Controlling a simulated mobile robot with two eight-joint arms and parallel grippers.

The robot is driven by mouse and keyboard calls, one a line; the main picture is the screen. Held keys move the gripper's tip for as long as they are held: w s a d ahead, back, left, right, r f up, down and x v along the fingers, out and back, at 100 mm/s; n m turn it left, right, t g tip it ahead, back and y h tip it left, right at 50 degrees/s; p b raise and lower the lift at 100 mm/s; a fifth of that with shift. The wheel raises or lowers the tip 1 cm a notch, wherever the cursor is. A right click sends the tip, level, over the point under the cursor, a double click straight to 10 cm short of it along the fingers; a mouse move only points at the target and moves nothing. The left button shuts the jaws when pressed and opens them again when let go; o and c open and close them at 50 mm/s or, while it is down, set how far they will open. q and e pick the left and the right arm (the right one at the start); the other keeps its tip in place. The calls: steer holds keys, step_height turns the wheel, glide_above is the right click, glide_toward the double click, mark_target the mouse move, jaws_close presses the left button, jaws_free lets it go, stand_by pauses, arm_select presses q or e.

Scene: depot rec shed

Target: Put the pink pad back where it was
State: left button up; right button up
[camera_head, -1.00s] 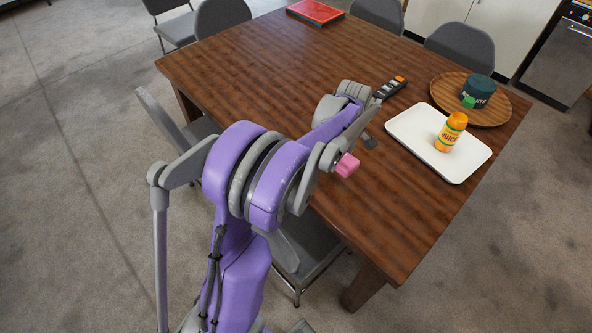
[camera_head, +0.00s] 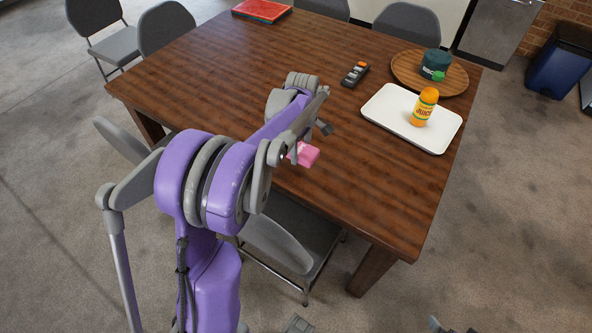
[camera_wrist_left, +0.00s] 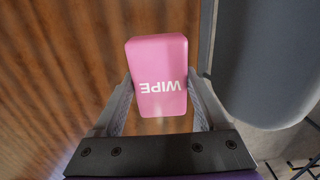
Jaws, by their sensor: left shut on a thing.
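The pink pad (camera_head: 308,155) is a small block; its face with the white word "WIPE" shows upside down in the left wrist view (camera_wrist_left: 158,62). My left gripper (camera_head: 298,152) is shut on it, one finger on each side; the fingers also show in the left wrist view (camera_wrist_left: 160,104). In the head view the pad is at the near left edge of the wooden table (camera_head: 370,200), partly hidden by my wrist. The left wrist view shows wood behind the pad and a gap I cannot measure.
A white tray (camera_head: 385,103) with an orange juice bottle (camera_head: 424,108) stands at the table's right. Behind it is a round wooden tray (camera_head: 402,66) with a dark green tin (camera_head: 434,62). A remote (camera_head: 355,74) lies mid-table. A grey chair (camera_head: 290,228) is by the near edge.

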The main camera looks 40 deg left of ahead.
arm_select(q)
glide_above(301, 173)
step_height(301, 173, down, 5)
steer(key=shift+r, duration=0.2)
steer(key=shift+f, duration=2.1)
steer(key=shift+f+b, duration=0.2)
steer(key=shift+b, duration=0.15)
steer(key=o, duration=1.2)
steer(key=shift+r, duration=0.1)
